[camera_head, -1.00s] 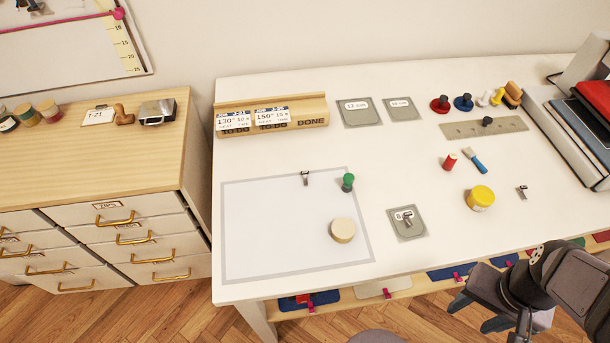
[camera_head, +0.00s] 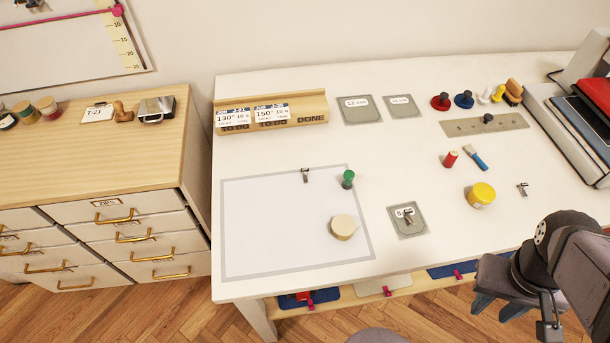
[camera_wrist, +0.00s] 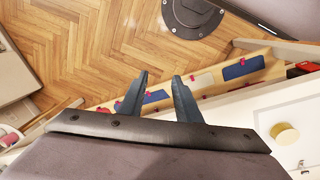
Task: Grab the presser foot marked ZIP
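Three small metal presser feet are on the white table (camera_head: 300,260) in the head view. One foot (camera_head: 305,175) lies in the grey-outlined area, another foot (camera_head: 407,215) is on a small grey card, and a third foot (camera_head: 522,189) is at the right beside a yellow jar. Any ZIP marking on them is too small to read. My gripper (camera_head: 495,308) is off the table's front edge at lower right, apart from all feet. In the wrist view my gripper (camera_wrist: 160,76) has its fingers spread with nothing between them.
A yellow jar (camera_head: 481,196), a round tan disc (camera_head: 343,227), a green spool (camera_head: 348,179) and a red spool (camera_head: 450,159) stand on the table. A shelf (camera_head: 365,297) with coloured pads runs below its front edge. A drawer cabinet (camera_head: 100,170) is at left.

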